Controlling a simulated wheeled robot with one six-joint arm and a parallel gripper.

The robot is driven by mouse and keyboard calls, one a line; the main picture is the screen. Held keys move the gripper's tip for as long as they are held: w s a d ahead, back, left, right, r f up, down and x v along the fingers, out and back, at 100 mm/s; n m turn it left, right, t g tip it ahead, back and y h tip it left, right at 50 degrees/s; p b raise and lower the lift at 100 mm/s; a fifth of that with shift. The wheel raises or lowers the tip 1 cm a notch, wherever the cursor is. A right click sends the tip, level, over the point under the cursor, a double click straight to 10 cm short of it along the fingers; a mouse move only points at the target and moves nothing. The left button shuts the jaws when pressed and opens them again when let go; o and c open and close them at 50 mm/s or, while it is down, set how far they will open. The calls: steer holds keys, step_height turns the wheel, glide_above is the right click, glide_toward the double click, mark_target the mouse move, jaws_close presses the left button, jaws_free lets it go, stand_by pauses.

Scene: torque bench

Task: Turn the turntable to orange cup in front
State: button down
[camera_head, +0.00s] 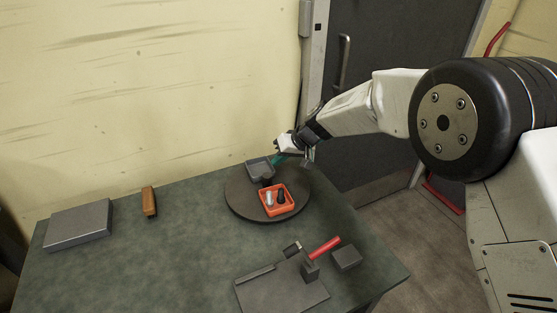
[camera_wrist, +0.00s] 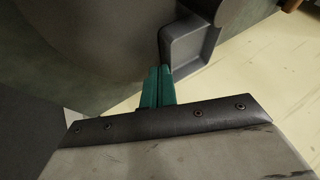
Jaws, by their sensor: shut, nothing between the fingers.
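The turntable (camera_head: 240,200) is a dark round disc on the green table. An orange square cup (camera_head: 276,213) sits on its front right part and holds a pale and a black cylinder. A grey square cup (camera_head: 257,170) sits toward the back of the disc. My gripper (camera_head: 281,159), with teal fingers, is at the back right of the disc, close beside the grey cup. In the wrist view the shut, empty fingers (camera_wrist: 158,72) point at the grey cup's wall (camera_wrist: 185,50); I cannot tell whether they touch it. The orange cup is not visible in the wrist view.
The green table (camera_head: 180,260) also holds a grey box (camera_head: 78,225), a brown block (camera_head: 149,201), a grey plate (camera_head: 285,292) with a red-handled tool (camera_head: 322,247), and a dark block (camera_head: 346,258). The wall stands close behind. The table's left middle is clear.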

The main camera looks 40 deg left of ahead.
stand_by(0.4)
steer(key=w, duration=0.1)
steer(key=w+d, duration=0.2)
steer(key=shift+w+d+r, duration=0.25)
steer(key=shift+w+r, duration=0.05)
steer(key=shift+w, duration=0.1)
steer(key=v, duration=0.8)
steer(key=n, duration=0.1)
glide_toward(283, 165)
steer(key=shift+g, duration=0.3)
steer(key=x, duration=0.5)
steer(key=shift+w+f, duration=0.1)
steer(key=shift+w, duration=0.05)
steer(key=s+a, duration=0.2)
steer(key=shift+s, duration=0.35)
steer(key=shift+s+a, duration=0.15)
steer(key=shift+s, duration=0.15)
